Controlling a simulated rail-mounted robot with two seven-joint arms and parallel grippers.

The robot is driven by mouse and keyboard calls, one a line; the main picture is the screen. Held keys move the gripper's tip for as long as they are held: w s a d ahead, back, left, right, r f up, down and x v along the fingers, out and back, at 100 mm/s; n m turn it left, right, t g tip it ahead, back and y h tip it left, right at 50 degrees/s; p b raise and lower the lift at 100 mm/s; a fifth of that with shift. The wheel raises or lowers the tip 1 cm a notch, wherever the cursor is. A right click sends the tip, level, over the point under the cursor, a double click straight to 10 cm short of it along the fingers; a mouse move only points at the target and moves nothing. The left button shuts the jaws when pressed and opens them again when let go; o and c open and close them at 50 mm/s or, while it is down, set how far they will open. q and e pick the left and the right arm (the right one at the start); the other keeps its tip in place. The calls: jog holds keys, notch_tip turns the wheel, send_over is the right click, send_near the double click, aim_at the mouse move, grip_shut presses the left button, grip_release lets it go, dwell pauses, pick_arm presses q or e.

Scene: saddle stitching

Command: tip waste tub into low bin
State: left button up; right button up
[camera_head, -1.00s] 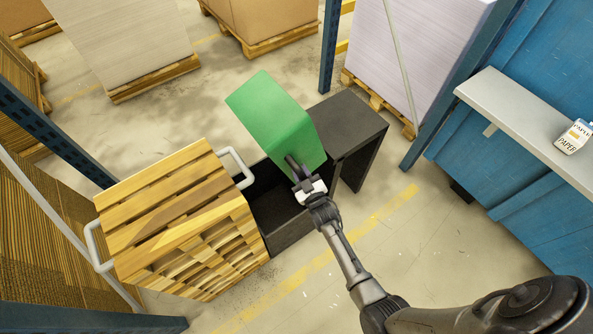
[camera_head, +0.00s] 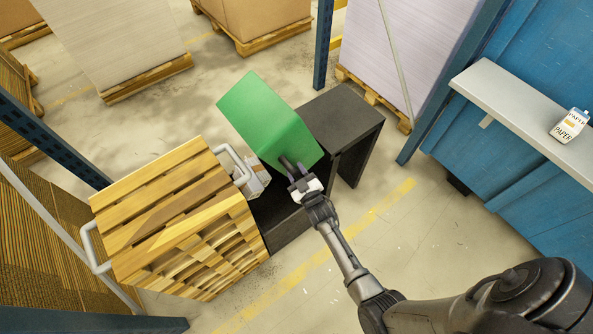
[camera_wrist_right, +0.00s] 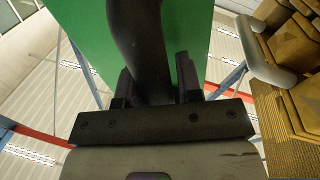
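The green waste tub (camera_head: 268,115) is tipped over, its closed side upward, above a low black bin (camera_head: 285,228). My right gripper (camera_head: 298,178) is at the tub's near end. In the right wrist view its two fingers (camera_wrist_right: 155,90) stand on either side of a dark curved handle (camera_wrist_right: 145,45) in front of the tub's green wall (camera_wrist_right: 85,35). A pale, box-like item (camera_head: 256,181) shows below the tub's left edge, over the bin. The tub's mouth and most of the bin's inside are hidden. My left gripper is not in view.
A wooden pallet stack (camera_head: 175,215) with white tubular handles (camera_head: 232,165) stands directly left of the bin. A black stand (camera_head: 343,118) is at its right. A grey shelf (camera_head: 510,100) holds a paper box (camera_head: 570,126). The floor in front is clear.

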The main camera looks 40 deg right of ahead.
jog(key=shift+o, duration=1.4)
jog(key=shift+s, duration=0.25)
jog(key=shift+p+v, duration=0.9)
jog(key=shift+v, duration=5.75)
jog(key=shift+a, duration=0.1)
jog(key=shift+f, duration=0.1)
